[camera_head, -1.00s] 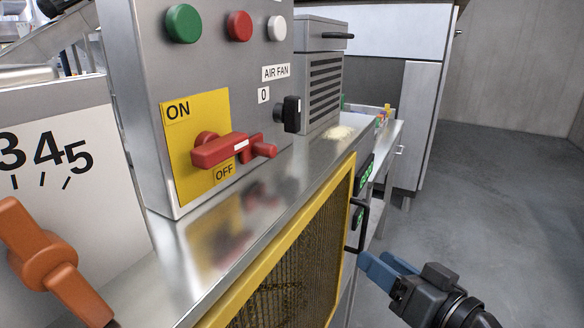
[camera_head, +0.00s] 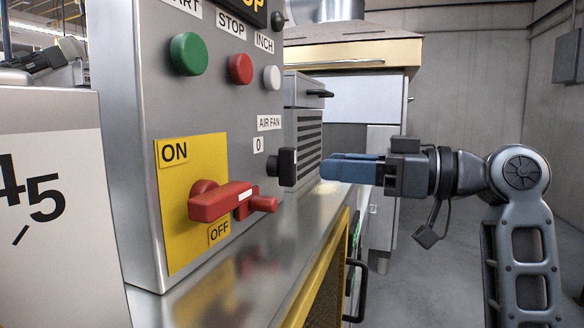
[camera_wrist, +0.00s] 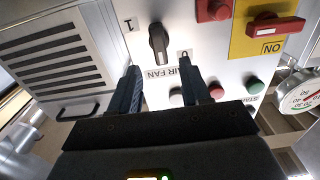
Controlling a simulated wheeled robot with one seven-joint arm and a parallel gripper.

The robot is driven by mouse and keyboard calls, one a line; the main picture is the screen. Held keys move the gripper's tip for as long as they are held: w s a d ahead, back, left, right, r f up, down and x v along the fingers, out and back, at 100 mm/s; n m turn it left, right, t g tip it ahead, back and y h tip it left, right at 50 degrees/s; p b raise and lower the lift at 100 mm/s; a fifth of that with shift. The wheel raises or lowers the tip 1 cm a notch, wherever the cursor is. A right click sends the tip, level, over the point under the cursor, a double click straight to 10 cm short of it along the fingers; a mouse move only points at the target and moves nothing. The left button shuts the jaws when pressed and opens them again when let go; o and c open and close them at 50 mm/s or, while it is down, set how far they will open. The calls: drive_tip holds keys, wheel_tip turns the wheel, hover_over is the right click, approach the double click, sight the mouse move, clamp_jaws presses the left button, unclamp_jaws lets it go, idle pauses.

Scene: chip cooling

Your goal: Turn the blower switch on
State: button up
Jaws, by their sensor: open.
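The blower switch is most likely the black rotary knob (camera_head: 287,166) under the "AIR FAN" label on the grey control panel. The wrist view shows the knob (camera_wrist: 158,45) with an "I" mark on one side and a "0" mark on the other, the panel appearing upside down. I cannot tell for sure which mark the knob points to. My gripper (camera_head: 328,168) is open and empty, its blue fingers level with the knob and a short gap to its right. In the wrist view, the fingertips (camera_wrist: 158,68) lie apart, just short of the knob.
A red ON/OFF handle (camera_head: 222,201) on a yellow plate sits left of the knob. Green (camera_head: 188,54), red (camera_head: 240,69) and white (camera_head: 272,77) buttons are above. A vented box (camera_head: 306,130) stands behind. A metal ledge (camera_head: 255,250) runs below. The floor at right is open.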

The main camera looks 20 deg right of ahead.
sight(295, 164)
drive_tip(key=x, duration=0.7)
drive_tip(key=shift+p, duration=0.4)
clamp_jaws()
